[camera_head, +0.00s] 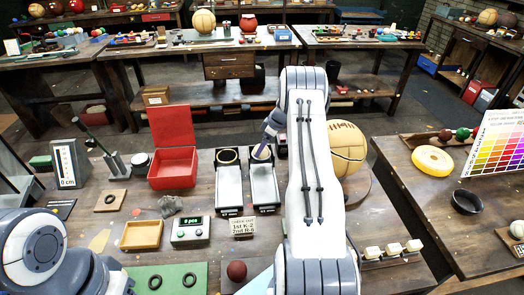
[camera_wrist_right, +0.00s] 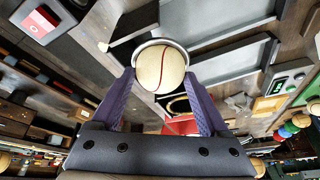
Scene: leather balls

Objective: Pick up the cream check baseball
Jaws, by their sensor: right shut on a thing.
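In the right wrist view, a cream ball with a curved red seam (camera_wrist_right: 160,68) sits between the two purple fingers of my right gripper (camera_wrist_right: 160,78), which is shut on it. A pale ring curves around the ball's far side; I cannot tell whether the ball touches it. In the head view, my right gripper (camera_head: 266,143) points down at the ringed end of the right-hand gauge ramp (camera_head: 263,185), and the ball cannot be made out clearly there. My left arm shows at the lower left, but its gripper is out of view.
A second ringed ramp (camera_head: 229,188) stands close on the left. An open red box (camera_head: 173,165), a wooden tray (camera_head: 141,234) and a scale (camera_head: 190,232) lie further left. A basketball (camera_head: 346,148) stands behind my right arm. A black bowl (camera_head: 467,202) is on the right table.

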